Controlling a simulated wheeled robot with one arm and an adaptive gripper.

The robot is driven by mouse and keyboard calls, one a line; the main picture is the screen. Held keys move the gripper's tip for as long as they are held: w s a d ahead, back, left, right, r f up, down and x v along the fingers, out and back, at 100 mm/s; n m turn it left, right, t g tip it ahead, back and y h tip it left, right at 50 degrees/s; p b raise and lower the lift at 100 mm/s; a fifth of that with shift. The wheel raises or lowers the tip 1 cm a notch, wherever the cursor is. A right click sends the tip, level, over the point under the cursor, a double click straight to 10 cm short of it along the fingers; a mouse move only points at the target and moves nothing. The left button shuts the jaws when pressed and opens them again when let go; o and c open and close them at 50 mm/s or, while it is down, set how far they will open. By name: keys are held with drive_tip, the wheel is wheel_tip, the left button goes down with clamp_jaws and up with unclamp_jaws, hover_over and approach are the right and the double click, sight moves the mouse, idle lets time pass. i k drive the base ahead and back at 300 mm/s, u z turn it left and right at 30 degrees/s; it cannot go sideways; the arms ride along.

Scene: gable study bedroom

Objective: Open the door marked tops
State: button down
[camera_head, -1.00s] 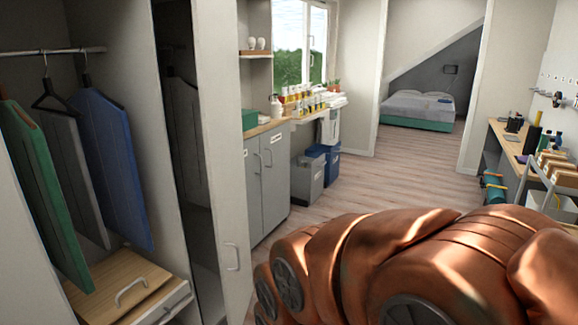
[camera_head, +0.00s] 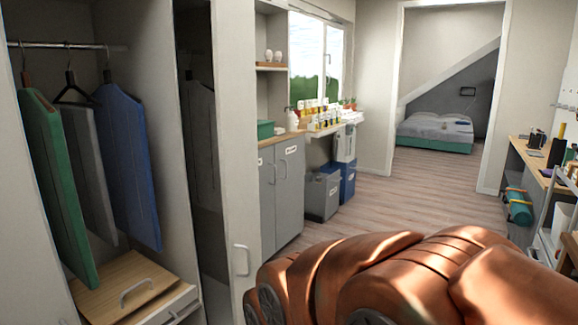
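A wardrobe stands at the left with its front open. A green top (camera_head: 55,185), a grey top (camera_head: 92,170) and a blue top (camera_head: 128,165) hang inside on a rail (camera_head: 65,46). A tall pale door (camera_head: 220,140) with a vertical handle (camera_head: 241,260) stands swung out to the right of a narrow dark section. I can read no "tops" marking on it. A pale panel (camera_head: 28,230) shows at the left edge; I cannot tell whether it is a door. My gripper is out of view; only my copper-coloured arm shows at the bottom.
A wooden drawer (camera_head: 125,284) with a handle lies low in the wardrobe. A grey cabinet (camera_head: 281,198) with small labels stands beyond, beside grey and blue bins (camera_head: 323,196). A desk (camera_head: 530,160) is at the right. The middle floor (camera_head: 400,195) is clear.

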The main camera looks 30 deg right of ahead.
sight(233, 28)
drive_tip(key=u, duration=0.8)
drive_tip(key=i, duration=1.1)
drive_tip(key=z, duration=0.65)
